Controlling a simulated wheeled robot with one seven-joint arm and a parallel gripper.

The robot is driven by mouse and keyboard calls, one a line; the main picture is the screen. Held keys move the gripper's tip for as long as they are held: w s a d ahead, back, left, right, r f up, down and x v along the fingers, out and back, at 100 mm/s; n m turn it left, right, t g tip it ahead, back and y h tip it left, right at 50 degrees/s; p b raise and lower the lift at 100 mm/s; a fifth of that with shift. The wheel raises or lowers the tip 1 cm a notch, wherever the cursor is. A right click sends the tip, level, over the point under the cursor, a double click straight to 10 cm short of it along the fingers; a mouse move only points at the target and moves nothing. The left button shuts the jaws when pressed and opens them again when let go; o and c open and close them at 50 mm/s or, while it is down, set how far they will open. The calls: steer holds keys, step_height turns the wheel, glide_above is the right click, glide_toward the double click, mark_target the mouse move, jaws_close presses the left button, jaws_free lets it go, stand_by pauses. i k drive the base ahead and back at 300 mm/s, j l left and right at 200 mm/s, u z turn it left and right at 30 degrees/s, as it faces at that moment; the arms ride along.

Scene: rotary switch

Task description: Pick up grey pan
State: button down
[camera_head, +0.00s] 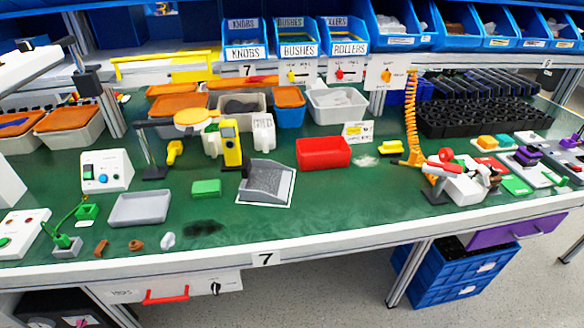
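A shallow grey rectangular pan (140,208) lies flat on the green table top (330,205) at the left front. Its open side faces up and it looks empty. A second grey piece, a sloped scoop-like holder (266,178), stands on a white sheet near the middle, so I cannot be sure which one the name means. I cannot make out my gripper in this view.
A white control box (105,171) stands behind the pan. A green block (206,188) lies to its right, and small brown and white pieces lie in front. A red bin (323,153) stands farther right.

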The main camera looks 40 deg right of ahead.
mark_target(264, 181)
steer(key=i+l+u, duration=0.1)
steer(key=i+u, duration=0.25)
steer(key=i, duration=0.15)
steer(key=i+l+u, duration=0.35)
steer(key=i, duration=0.15)
steer(key=i+j, duration=0.05)
steer(key=j, duration=0.05)
